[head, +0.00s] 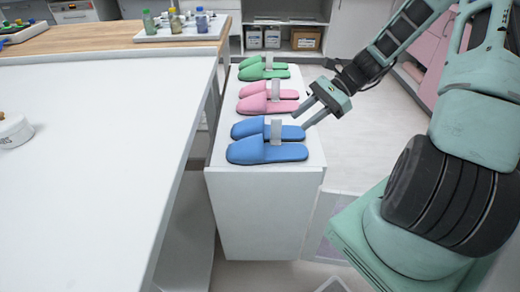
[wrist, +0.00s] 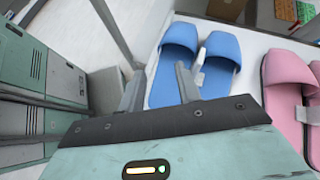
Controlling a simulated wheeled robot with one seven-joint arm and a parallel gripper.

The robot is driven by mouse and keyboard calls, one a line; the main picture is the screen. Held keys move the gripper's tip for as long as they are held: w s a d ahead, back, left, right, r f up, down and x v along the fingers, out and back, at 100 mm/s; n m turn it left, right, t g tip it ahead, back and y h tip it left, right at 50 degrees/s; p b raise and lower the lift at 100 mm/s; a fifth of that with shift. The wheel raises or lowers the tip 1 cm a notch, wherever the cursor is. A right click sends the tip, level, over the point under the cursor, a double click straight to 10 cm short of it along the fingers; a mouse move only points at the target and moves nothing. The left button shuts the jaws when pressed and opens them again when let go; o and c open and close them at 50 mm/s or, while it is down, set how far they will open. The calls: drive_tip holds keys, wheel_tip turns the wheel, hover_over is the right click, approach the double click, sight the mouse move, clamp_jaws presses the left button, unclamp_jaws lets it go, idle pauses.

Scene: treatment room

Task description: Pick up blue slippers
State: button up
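A pair of blue slippers (head: 258,152) lies side by side on the near end of a white cabinet top, toes to the left, with a pale band or tag (head: 276,131) between them. In the wrist view the blue slippers (wrist: 222,52) are just beyond my fingers. My gripper (head: 308,111) comes in from the right near the heel end of the farther slipper. Its fingers are apart with nothing held between them. In the wrist view my gripper (wrist: 160,84) has its right finger overlapping the left slipper's heel; I cannot tell whether they touch.
Pink slippers (head: 262,105) and green slippers (head: 258,73) lie behind the blue pair on the white cabinet (head: 262,205). A long white table (head: 95,130) stands left, across a narrow gap. A tray (head: 180,34) with bottles stands at the back. Open floor (head: 375,130) lies right.

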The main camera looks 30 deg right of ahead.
drive_tip(key=s+d+f+m+t+b, duration=0.15)
drive_tip(key=d+f+m+t, duration=0.3)
drive_tip(key=d, duration=0.55)
drive_tip(key=m+b, duration=0.1)
drive_tip(key=b, duration=0.2)
approach(276, 140)
drive_tip(key=shift+w+a+f, duration=0.2)
drive_tip(key=shift+w+a, duration=0.35)
drive_tip(key=shift+w+a+f, duration=0.25)
drive_tip(key=shift+w+a, duration=0.3)
drive_tip(key=shift+a+r+b+x, duration=0.1)
drive_tip(key=shift+r+b+x, duration=0.1)
drive_tip(key=shift+x, duration=0.85)
drive_tip(key=shift+a+r+b+x, duration=0.1)
drive_tip(key=shift+b+x, duration=0.15)
drive_tip(key=shift+x, duration=0.8)
drive_tip(key=shift+a+r+b+x, duration=0.1)
drive_tip(key=shift+r+b+x, duration=0.1)
drive_tip(key=shift+x, duration=0.8)
clamp_jaws()
